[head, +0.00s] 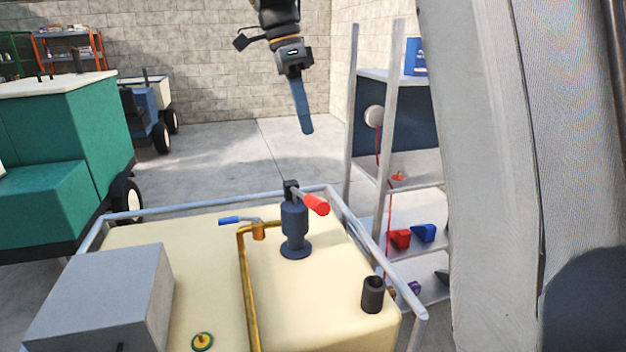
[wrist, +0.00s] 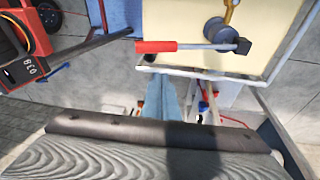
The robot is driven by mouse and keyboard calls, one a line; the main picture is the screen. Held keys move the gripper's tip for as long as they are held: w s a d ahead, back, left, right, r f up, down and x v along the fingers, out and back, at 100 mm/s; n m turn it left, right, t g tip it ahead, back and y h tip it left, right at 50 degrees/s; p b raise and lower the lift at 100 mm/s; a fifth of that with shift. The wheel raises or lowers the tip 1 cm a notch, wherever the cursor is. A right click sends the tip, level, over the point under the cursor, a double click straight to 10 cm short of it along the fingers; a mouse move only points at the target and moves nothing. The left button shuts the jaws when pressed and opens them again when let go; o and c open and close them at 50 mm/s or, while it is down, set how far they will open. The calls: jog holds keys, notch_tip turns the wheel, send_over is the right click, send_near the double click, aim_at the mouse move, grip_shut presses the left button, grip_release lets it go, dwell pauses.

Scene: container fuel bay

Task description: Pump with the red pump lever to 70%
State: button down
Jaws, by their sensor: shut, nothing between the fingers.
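The red pump lever (head: 316,204) has a red grip on a grey bar, hinged at the dark top of a blue hand pump (head: 295,228). The pump stands on a cream tank top (head: 215,285). In the wrist view the lever's red grip (wrist: 157,46) points left, with the pump (wrist: 217,29) above its bar. My gripper (head: 307,130) is shut and empty, hanging well above the lever in the head view. Its blue fingers (wrist: 162,78) show below the lever in the wrist view, apart from it.
A grey rail (head: 170,208) edges the tank. A blue-handled valve (head: 259,231), yellow pipe (head: 243,280), grey box (head: 105,300) and dark cup (head: 372,296) sit on it. A shelf rack (head: 392,130) stands right. A dark panel with white digits (wrist: 28,68) is hard to read.

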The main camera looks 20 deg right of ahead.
jog(key=p, duration=0.5)
send_over(314, 197)
jog(key=x, duration=0.4)
jog(key=w+a+x, duration=0.1)
jog(key=x, duration=0.2)
jog(key=a+x, duration=0.1)
jog(key=x, duration=0.3)
jog(key=shift+w+f, duration=0.25)
jog(key=shift+f, duration=0.45)
jog(key=shift+s+a+f, duration=0.15)
jog(key=shift+f, duration=0.55)
